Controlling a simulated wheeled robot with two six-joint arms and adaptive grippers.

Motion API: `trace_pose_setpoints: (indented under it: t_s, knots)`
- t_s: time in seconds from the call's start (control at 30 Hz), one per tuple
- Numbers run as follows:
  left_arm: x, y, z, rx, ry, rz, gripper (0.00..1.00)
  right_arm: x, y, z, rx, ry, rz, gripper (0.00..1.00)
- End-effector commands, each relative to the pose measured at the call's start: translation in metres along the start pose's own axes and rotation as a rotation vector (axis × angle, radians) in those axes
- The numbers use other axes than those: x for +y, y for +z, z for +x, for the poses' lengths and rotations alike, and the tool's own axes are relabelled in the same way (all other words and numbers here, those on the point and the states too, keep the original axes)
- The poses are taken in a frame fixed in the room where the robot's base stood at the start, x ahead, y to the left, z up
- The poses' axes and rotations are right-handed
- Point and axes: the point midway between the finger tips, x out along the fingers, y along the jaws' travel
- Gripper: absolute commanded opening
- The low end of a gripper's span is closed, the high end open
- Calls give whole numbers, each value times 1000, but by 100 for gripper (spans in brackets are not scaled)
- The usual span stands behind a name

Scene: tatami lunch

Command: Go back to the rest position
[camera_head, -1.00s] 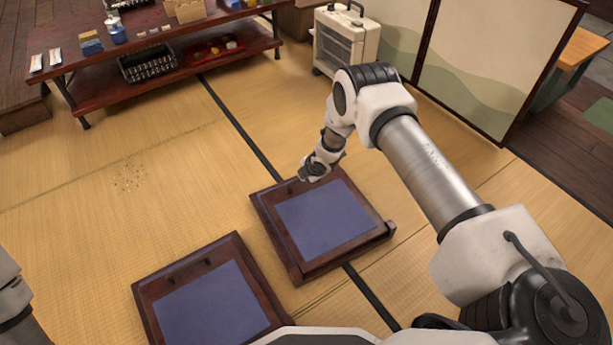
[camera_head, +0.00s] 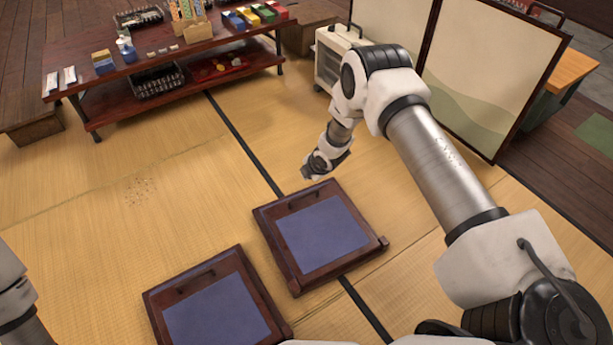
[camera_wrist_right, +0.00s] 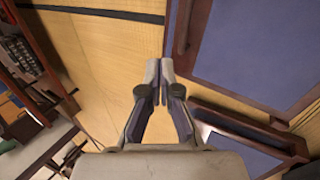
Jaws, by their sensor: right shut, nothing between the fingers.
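My right gripper (camera_head: 308,173) is shut and empty. In the head view it hangs above the tatami, just beyond the back edge of the farther dark wooden tray-like frame with a blue panel (camera_head: 322,236). In the right wrist view the gripper's two fingertips (camera_wrist_right: 159,72) are together, with tatami and the edge of a blue-panelled frame (camera_wrist_right: 250,55) behind them. Only a piece of my left arm shows at the left edge of the head view. My left gripper is out of view.
A second blue-panelled frame (camera_head: 218,312) lies nearer on the tatami (camera_head: 90,235). A low red-brown table (camera_head: 150,68) with small goods and a black basket (camera_head: 158,82) stands at the back left. A white heater (camera_head: 332,58) and a folding screen (camera_head: 490,70) stand behind my right arm.

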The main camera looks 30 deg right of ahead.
Motion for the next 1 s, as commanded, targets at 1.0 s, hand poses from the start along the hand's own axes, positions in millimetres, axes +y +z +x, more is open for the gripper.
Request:
trace_pose_setpoints:
  t_s: [1.0]
  knots:
    - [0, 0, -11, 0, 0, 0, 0, -320, -129, -180, -249, -523, 1137, 0]
